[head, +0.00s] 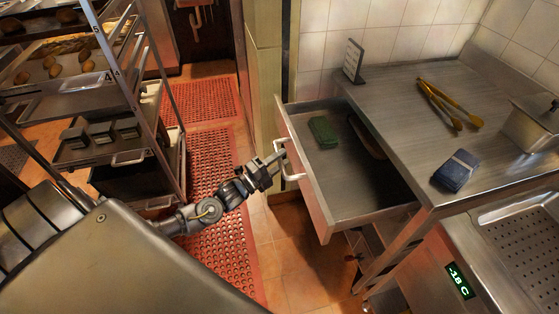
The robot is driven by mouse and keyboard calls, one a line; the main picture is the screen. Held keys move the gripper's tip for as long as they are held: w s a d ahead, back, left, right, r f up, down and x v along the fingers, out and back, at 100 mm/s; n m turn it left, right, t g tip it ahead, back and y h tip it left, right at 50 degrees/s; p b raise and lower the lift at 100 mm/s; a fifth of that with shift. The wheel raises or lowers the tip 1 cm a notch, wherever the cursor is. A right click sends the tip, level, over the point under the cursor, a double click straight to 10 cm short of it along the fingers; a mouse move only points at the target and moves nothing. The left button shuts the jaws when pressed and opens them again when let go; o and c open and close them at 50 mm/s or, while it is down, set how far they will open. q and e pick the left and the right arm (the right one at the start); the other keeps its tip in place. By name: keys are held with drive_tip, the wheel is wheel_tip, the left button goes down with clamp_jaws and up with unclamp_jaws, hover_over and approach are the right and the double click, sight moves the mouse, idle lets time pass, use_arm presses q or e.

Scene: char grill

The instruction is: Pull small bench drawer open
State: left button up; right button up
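The small bench drawer (350,200) is pulled well out from under the steel bench, its inside open to view. Its front panel (303,183) faces left and carries a pale bar handle (291,177). A folded green cloth (322,132) lies in the drawer, and a dark brown item (368,136) shows partly under the bench edge. My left gripper (277,163) is at the handle, its fingertips overlapping the middle of the bar. Whether the fingers are closed on the bar is too small to tell. My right gripper is out of view.
The steel bench (400,110) holds yellow-handled tongs (440,104), a folded blue cloth (456,171), a small sign stand (353,61) and a metal pan (532,122). A tray rack (140,100) stands at left. Red mats (220,205) cover the floor between.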

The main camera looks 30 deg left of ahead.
use_arm(q)
drive_tip(key=shift+s+f, duration=0.1)
drive_tip(key=shift+s, duration=0.05)
drive_tip(key=b+v, duration=0.1)
drive_tip(key=v, duration=0.9)
drive_tip(key=shift+s+a+b, duration=0.15)
drive_tip(key=shift+s+b, duration=0.05)
drive_tip(key=shift+b, duration=0.2)
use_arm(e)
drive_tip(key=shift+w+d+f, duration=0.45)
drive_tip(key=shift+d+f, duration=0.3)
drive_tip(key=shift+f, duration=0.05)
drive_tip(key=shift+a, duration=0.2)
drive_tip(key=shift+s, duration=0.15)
